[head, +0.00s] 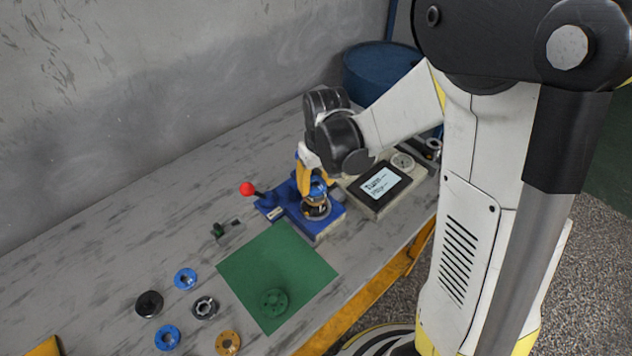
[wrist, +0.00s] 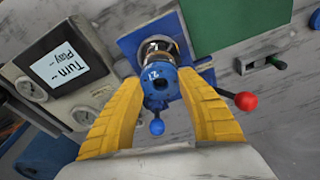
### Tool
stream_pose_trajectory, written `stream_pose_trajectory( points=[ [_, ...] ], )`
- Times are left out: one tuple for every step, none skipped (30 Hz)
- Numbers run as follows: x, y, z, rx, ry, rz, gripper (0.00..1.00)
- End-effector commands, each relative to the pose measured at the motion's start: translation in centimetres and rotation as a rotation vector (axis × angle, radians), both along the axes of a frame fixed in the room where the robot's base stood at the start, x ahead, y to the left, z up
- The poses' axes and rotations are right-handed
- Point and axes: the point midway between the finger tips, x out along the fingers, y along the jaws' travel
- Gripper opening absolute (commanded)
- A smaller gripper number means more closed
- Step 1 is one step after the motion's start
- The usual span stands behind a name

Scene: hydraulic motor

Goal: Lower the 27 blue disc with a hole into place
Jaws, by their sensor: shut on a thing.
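The blue disc (wrist: 159,83) with a hole is marked 27. It sits between the yellow fingers of my gripper (wrist: 160,100), which is shut on it. In the head view my gripper (head: 312,180) points down above the blue fixture (head: 328,222). A metal and dark motor stack (head: 316,208) stands on the fixture, directly under the disc; it also shows in the wrist view (wrist: 158,48). The disc appears lined up roughly with the stack. I cannot tell whether they touch.
A red-knobbed lever (head: 247,189) stands left of the fixture. A control box with a screen (head: 381,184) stands to the right. A green mat (head: 265,262) bears a green part (head: 274,302). Several loose rings and discs lie at the front left, including a blue ring (head: 185,278).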

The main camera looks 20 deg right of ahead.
Motion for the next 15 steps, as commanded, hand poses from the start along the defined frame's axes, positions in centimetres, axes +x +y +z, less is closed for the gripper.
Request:
stream_pose_trajectory(
  points=[
    [0.01,0.00,0.01,0.000,0.000,0.000,0.06],
    [0.01,0.00,0.02,0.000,0.000,0.000,0.06],
    [0.01,0.00,0.02,0.000,0.000,0.000,0.06],
    [0.01,0.00,0.03,0.000,0.000,0.000,0.06],
    [0.01,0.00,0.03,0.000,0.000,0.000,0.06],
    [0.01,0.00,0.03,0.000,0.000,0.000,0.06],
    [0.01,0.00,0.03,0.000,0.000,0.000,0.06],
    [0.01,0.00,0.03,0.000,0.000,0.000,0.06],
    [0.00,0.00,0.04,0.000,0.000,0.000,0.06],
    [0.00,0.00,0.06,0.000,0.000,0.000,0.06],
    [0.00,0.00,0.11,0.000,0.000,0.000,0.06],
    [0.00,0.00,0.19,0.000,0.000,0.000,0.06],
    [0.00,0.00,0.27,0.000,0.000,0.000,0.06],
    [0.00,0.00,0.36,0.000,0.000,0.000,0.06],
    [0.00,0.00,0.49,0.000,0.000,0.000,0.06]
  ],
)
